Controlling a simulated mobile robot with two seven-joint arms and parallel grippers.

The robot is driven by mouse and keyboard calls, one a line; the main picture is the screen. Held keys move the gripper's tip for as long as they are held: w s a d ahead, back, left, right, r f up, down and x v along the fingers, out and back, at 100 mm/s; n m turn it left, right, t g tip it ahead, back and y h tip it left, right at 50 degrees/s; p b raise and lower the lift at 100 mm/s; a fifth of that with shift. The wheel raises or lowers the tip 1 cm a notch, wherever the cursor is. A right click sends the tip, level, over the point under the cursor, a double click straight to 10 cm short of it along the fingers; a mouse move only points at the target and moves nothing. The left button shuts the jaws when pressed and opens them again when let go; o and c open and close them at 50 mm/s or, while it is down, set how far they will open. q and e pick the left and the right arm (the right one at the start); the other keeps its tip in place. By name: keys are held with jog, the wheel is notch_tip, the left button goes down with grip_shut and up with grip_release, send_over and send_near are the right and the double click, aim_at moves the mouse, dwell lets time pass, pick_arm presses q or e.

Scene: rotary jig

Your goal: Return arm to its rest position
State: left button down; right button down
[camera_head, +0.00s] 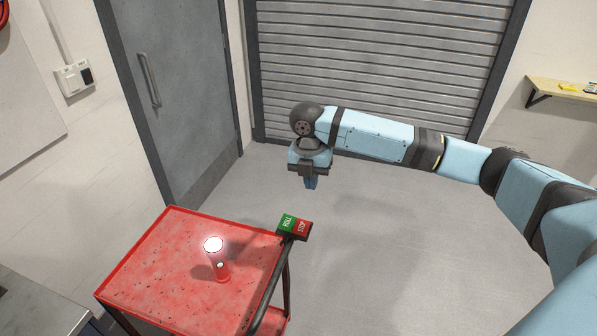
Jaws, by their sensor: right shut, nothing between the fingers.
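My right arm (380,139) comes in from the right and reaches across the middle of the view. My right gripper (311,184) points down at the arm's end and is shut, with nothing held. It is in the air over the floor, beyond the red cart (150,262). It is apart from the green and red button box (295,226), which is nearer and a little to its left. My left gripper is not in view.
A grey door (178,90) and a roller shutter (380,50) are behind. A wooden shelf (560,88) is at the right wall. Open floor (400,240) lies right of the cart.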

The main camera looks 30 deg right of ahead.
jog(key=s+a+f+m+t+y, duration=0.1)
jog(key=s+a+f+m+y, duration=0.1)
jog(key=s+a+f+m, duration=0.4)
jog(key=s+a+f+m+t+y, duration=0.1)
jog(key=s+a+f, duration=0.4)
jog(key=s+a, duration=0.45)
jog(key=s+d+m+t+h, duration=0.1)
jog(key=s+d+m, duration=0.2)
jog(key=s+m, duration=0.5)
jog(key=s+d+m+t+h, duration=0.1)
jog(key=s+d+m, duration=0.1)
jog(key=s+m, duration=0.6)
jog(key=w+a+f+t+y, duration=0.1)
jog(key=w+a+f+t, duration=0.2)
jog(key=f, duration=0.4)
jog(key=w+a+f+t+y, duration=0.1)
jog(key=w+a+f+t, duration=0.1)
jog(key=f, duration=0.5)
jog(key=w+t, duration=0.1)
jog(key=t, duration=0.1)
jog(key=shift+w+a+t+y, duration=0.15)
jog(key=shift+a+t+y, duration=0.15)
jog(key=shift+a, duration=0.1)
